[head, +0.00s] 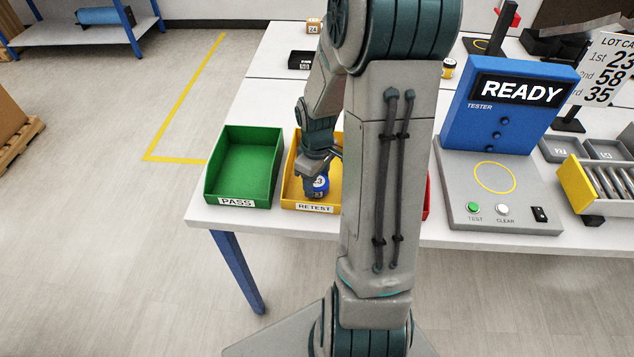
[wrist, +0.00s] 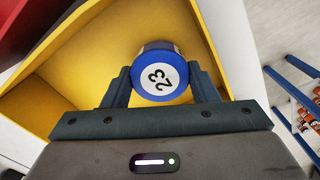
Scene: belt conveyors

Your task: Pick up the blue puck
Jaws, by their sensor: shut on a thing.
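The blue puck (head: 320,186) has a white face marked 23. It is at the yellow RETEST bin (head: 333,185), near the bin's front side in the head view. My gripper (head: 313,180) reaches down into the bin from above. In the wrist view the blue puck (wrist: 159,73) sits between the two fingers of my gripper (wrist: 160,88), which are shut on its sides. The yellow bin (wrist: 90,50) surrounds it there. I cannot tell whether the puck touches the bin floor.
The empty green PASS bin (head: 243,165) stands to the left. A red bin (head: 427,200) is mostly hidden behind my arm. The blue tester (head: 510,105) reads READY, with a grey base (head: 490,190) in front. Small boxes and a yellow-topped puck (head: 448,68) stand farther back.

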